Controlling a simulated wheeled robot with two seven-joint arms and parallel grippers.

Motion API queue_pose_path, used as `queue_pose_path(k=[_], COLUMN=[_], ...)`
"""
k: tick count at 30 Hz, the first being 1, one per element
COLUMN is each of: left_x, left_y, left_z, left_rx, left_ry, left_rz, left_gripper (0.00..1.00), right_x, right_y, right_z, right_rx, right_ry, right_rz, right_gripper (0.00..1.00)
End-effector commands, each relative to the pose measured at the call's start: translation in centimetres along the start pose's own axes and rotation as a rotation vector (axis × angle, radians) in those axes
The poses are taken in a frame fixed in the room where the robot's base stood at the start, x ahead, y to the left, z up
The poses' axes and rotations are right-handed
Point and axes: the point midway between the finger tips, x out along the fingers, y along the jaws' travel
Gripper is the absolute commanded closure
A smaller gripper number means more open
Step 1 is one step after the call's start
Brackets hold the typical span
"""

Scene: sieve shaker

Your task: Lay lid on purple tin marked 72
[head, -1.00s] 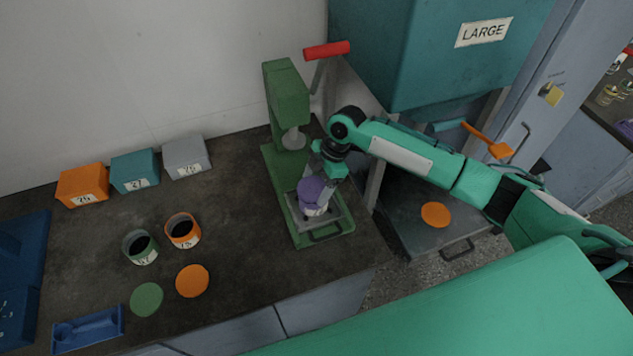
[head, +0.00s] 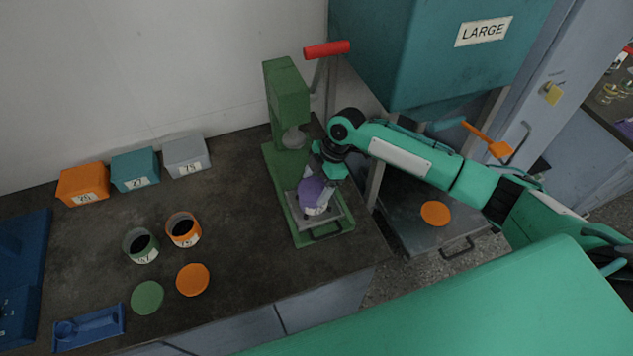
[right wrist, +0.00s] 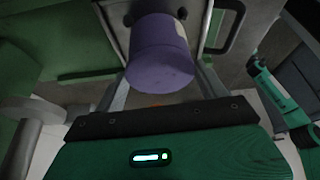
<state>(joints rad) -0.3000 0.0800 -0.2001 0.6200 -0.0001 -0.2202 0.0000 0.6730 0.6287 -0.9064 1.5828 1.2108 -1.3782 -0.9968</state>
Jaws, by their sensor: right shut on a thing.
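The purple tin (head: 317,209), with a pale label, stands on the metal plate of the green press. Its number is too small to read. A purple lid (head: 311,188) is at the tin's top, and I cannot tell whether it sits flat. My right gripper (head: 325,180) comes down over it from the right and is shut on the lid. In the right wrist view the lid's round face (right wrist: 160,76) is between the two fingers, with the tin (right wrist: 153,32) behind it. My left gripper is not in view.
The green press (head: 287,105) with a red handle (head: 327,50) rises close behind the gripper. Open green (head: 140,247) and orange (head: 183,230) tins stand left, their lids (head: 147,298) (head: 193,280) in front. Several small boxes line the wall. A teal hopper (head: 430,50) hangs right.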

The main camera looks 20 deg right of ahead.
Motion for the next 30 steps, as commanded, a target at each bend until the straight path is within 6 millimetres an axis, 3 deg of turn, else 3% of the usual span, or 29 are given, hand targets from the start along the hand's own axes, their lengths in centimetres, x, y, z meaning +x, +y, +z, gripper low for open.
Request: queue_pose_path(k=[13,14,17,26,30], left_x=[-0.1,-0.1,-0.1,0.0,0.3], left_y=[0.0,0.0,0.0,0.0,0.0], left_z=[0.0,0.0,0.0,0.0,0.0], left_rx=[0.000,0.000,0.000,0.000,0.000], left_ry=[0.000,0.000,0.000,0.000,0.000], left_rz=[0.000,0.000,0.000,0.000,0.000], left_gripper=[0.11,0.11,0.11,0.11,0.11], right_x=[0.2,0.2,0.1,0.1,-0.9], right_y=[0.0,0.0,0.0,0.0,0.1], right_z=[0.1,0.1,0.1,0.0,-0.4], right_rx=[0.000,0.000,0.000,-0.001,-0.003], right_ry=[0.000,0.000,0.000,0.000,0.000], right_rz=[0.000,0.000,0.000,0.000,0.002], right_gripper=[0.47,0.20,0.01,0.01,0.01])
